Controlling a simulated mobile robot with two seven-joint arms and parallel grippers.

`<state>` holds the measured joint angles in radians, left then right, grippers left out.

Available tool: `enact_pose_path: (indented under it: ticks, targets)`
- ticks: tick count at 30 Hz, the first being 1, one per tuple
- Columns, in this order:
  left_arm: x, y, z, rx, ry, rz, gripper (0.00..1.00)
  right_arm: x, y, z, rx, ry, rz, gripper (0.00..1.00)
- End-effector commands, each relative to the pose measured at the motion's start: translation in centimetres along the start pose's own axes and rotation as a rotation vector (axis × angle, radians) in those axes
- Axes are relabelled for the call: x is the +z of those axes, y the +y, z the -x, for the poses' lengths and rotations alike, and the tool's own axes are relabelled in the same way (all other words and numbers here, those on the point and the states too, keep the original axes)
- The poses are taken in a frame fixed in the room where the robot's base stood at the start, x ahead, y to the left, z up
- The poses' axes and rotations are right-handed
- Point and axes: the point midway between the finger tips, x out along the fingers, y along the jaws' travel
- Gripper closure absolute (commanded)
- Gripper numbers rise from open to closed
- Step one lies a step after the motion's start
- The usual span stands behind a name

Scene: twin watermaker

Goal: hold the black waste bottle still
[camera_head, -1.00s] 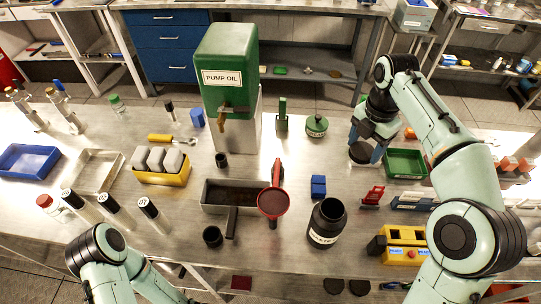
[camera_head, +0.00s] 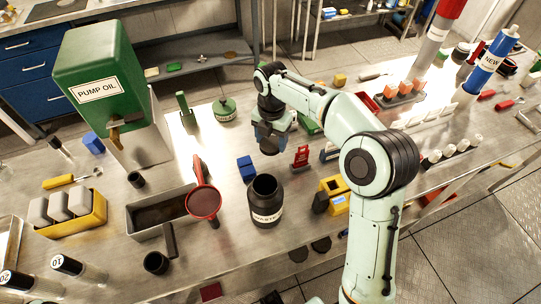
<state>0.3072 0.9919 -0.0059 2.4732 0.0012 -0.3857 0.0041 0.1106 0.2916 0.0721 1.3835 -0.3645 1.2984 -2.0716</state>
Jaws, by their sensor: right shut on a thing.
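The black waste bottle (camera_head: 265,205) stands upright on the steel bench, with its mouth open and a white label on its front. No gripper touches it. My right gripper (camera_head: 269,140) is beyond the bottle, above the bench. It is shut on a dark round cap-like thing (camera_head: 269,147), which is partly hidden by the fingers. My left gripper is out of view.
A red funnel (camera_head: 203,201) over a grey tray (camera_head: 133,222) and a blue block (camera_head: 246,168) stand left of the bottle. A yellow box (camera_head: 335,193) and red stand (camera_head: 300,157) are to its right. The pump oil tank (camera_head: 105,75) stands at the back left.

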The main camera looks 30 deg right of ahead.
Motion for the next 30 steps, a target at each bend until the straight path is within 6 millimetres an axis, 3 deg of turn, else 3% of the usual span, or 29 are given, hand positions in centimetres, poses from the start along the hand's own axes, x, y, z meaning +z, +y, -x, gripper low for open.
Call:
enact_pose_path:
  ticks: [1,8,15,28,29,30]
  targets:
    - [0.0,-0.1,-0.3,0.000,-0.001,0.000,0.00,0.0,-0.1,-1.0,-0.002,0.001,0.000,0.71]
    - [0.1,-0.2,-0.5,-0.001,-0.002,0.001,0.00,0.0,0.0,-3.1,-0.001,0.000,0.000,0.71]
    - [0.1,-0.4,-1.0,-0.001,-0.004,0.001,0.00,0.1,0.0,-6.4,-0.001,0.000,0.000,0.71]
    - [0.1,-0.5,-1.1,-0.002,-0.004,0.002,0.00,0.1,0.0,-7.1,0.001,-0.001,0.000,0.71]
    - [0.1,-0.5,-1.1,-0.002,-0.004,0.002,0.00,0.1,0.0,-7.1,0.001,-0.001,0.000,0.32]
    - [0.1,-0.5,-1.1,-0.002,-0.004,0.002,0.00,0.1,0.0,-7.0,0.001,-0.001,0.000,0.19]
